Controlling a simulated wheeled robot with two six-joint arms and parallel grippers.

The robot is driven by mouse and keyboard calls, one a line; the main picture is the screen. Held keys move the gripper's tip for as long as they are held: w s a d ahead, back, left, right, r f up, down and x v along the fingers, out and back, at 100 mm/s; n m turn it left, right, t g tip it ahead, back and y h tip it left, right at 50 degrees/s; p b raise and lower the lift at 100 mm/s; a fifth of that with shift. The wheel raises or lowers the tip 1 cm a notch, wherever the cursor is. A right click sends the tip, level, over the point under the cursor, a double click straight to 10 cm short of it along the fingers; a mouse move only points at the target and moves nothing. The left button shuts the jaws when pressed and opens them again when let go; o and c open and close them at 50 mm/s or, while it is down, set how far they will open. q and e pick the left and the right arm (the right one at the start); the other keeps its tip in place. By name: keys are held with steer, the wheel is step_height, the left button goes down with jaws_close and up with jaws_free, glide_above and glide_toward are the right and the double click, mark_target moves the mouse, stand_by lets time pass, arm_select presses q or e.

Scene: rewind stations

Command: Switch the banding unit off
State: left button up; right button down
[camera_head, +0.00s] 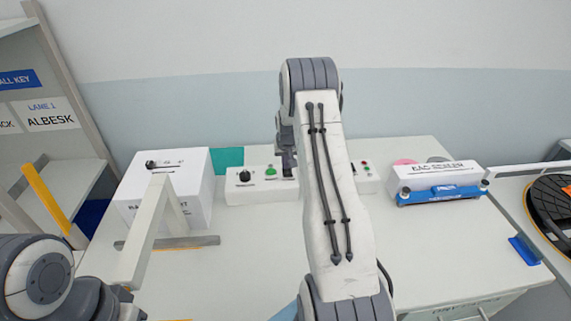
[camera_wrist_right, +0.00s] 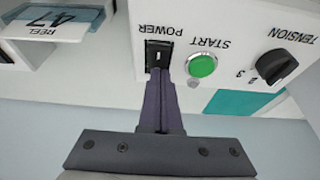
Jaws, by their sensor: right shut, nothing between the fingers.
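The banding unit's white control panel (camera_head: 258,195) stands at the back of the table, partly hidden behind my right arm. It carries a black tension knob (camera_wrist_right: 276,66), a green start button (camera_wrist_right: 202,65) and a black power switch (camera_wrist_right: 158,52); the lettering is upside down in the wrist view. My right gripper (camera_wrist_right: 160,76) is shut and empty, its fingertips at the power switch's edge; whether they touch it I cannot tell. In the head view the right gripper (camera_head: 289,168) is beside the green button (camera_head: 270,171). My left gripper is out of sight.
A white box (camera_head: 195,195) stands left of the panel, a white-and-blue sealer (camera_head: 440,190) to the right. A reel card (camera_wrist_right: 52,18) shows in the wrist view.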

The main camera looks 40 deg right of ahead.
mark_target(286, 173)
steer(key=shift+s+a+f, duration=0.1)
steer(key=shift+s+a, duration=0.15)
steer(key=shift+s, duration=0.2)
steer(key=shift+s+a+f, duration=0.1)
steer(key=shift+s+a, duration=0.1)
steer(key=shift+s, duration=0.25)
steer(key=shift+r, duration=0.1)
steer(key=shift+w+r+p, duration=0.1)
steer(key=shift+r+p, duration=0.25)
steer(key=shift+r, duration=0.05)
step_height(286, 173, up, 3)
steer(key=shift+a+r+p, duration=0.1)
steer(key=shift+p, duration=0.95)
steer(key=b+v, duration=0.2)
steer(key=v, duration=0.8)
steer(key=shift+b, duration=0.3)
